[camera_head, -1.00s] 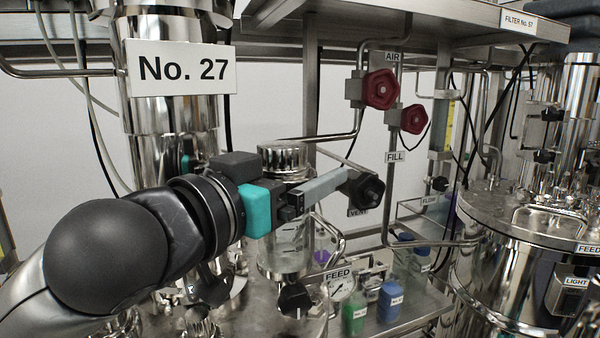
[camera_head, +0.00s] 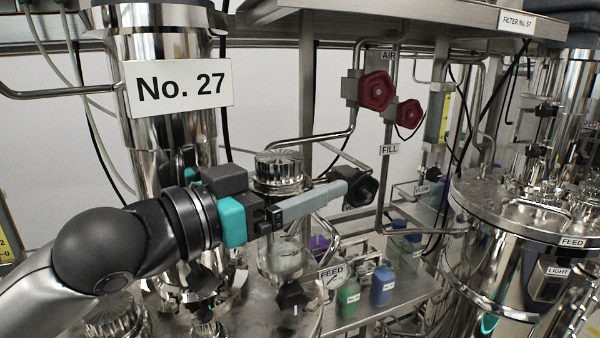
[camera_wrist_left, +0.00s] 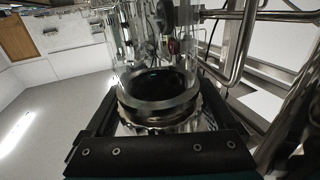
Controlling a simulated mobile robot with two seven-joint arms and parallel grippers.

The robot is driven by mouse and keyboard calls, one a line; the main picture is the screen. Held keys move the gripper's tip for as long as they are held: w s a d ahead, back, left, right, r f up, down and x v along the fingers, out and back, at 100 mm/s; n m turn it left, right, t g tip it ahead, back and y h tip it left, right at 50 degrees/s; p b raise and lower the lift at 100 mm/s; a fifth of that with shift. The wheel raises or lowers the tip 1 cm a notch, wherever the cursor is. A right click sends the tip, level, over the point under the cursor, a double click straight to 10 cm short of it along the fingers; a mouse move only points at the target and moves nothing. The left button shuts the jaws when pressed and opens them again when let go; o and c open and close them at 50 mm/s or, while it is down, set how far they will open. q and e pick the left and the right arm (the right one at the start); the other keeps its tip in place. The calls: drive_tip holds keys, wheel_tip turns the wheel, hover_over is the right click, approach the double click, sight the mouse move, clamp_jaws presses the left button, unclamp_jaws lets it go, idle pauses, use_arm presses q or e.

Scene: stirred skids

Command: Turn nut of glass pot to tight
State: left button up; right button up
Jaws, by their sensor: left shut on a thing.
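The glass pot (camera_head: 283,258) stands left of centre in the head view, with a ribbed metal cap (camera_head: 278,168) on top. My left gripper (camera_head: 318,202) reaches in from the left, and its grey finger crosses in front of the pot just below the cap. In the left wrist view, the ribbed metal nut (camera_wrist_left: 158,122) lies between the black fingers, with clear glass beyond it. The gripper is shut on this nut. The finger hides part of the pot and the nut in the head view. My right gripper is not in view.
A black valve knob (camera_head: 360,188) is close by the fingertip. Red valve knobs (camera_head: 375,91) hang on pipes behind. A steel tank (camera_head: 520,215) stands at right. Blue (camera_head: 383,285) and green bottles sit on a low shelf. A column labelled No. 27 (camera_head: 180,88) stands behind the arm.

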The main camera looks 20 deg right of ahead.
use_arm(q)
drive_tip(key=shift+f, duration=0.1)
drive_tip(key=o, duration=1)
drive_tip(key=shift+o, duration=0.2)
